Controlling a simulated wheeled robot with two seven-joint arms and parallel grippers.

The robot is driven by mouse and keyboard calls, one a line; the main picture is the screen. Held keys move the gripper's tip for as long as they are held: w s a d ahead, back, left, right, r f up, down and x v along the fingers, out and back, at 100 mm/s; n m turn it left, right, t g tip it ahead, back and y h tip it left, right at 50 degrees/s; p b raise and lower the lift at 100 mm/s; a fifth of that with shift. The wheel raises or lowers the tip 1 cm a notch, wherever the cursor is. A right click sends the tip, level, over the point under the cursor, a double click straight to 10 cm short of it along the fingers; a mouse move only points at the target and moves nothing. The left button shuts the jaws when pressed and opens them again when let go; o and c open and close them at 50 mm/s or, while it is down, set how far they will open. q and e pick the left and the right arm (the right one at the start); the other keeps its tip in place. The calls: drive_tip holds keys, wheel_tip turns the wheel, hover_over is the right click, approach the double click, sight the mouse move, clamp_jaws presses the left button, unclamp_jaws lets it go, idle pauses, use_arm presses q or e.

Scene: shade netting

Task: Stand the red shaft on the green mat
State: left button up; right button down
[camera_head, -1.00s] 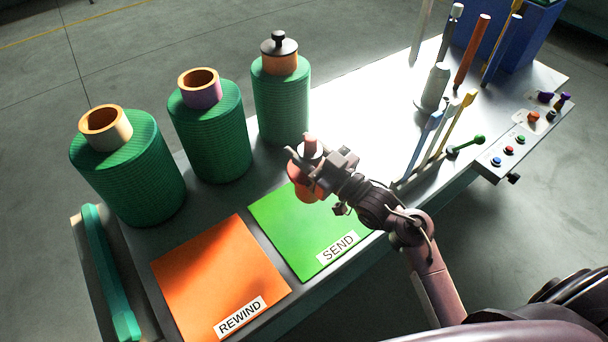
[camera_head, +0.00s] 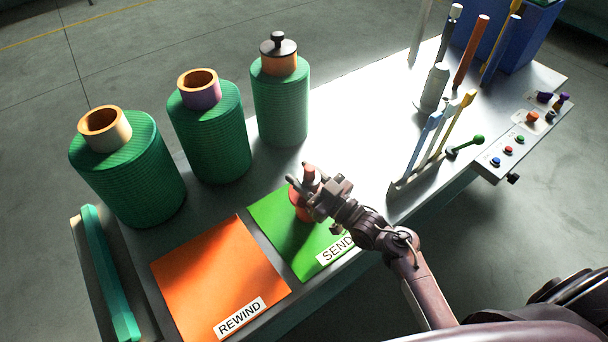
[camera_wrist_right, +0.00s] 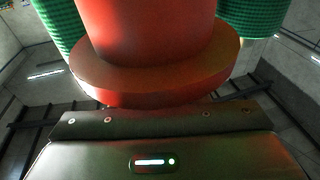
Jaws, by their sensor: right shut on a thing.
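The red shaft (camera_head: 300,207) is upright over the back part of the green mat (camera_head: 268,212), which is marked SEND. My right gripper (camera_head: 306,188) is shut on it, with a narrower top poking up above the fingers. The shaft fills the upper middle of the right wrist view (camera_wrist_right: 155,60) as a red cylinder with a wide flange. Its bottom is low over the mat with a dark shadow beside it. I cannot tell whether it touches the mat. My left gripper is not in view.
An orange mat (camera_head: 215,275) marked REWIND lies to the left. A rack of upright tools (camera_head: 435,140) and a button panel (camera_head: 515,145) are to the right.

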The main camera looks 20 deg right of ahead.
drive_tip(key=c, duration=0.8)
unclamp_jaws()
drive_tip(key=shift+f, duration=0.1)
drive_tip(key=shift+c, duration=0.2)
drive_tip(key=shift+s, duration=0.1)
drive_tip(key=b+v, duration=0.1)
drive_tip(key=v, duration=1.1)
drive_tip(key=shift+r+b, duration=0.2)
drive_tip(key=shift+b, duration=0.1)
drive_tip(key=shift+d, duration=0.1)
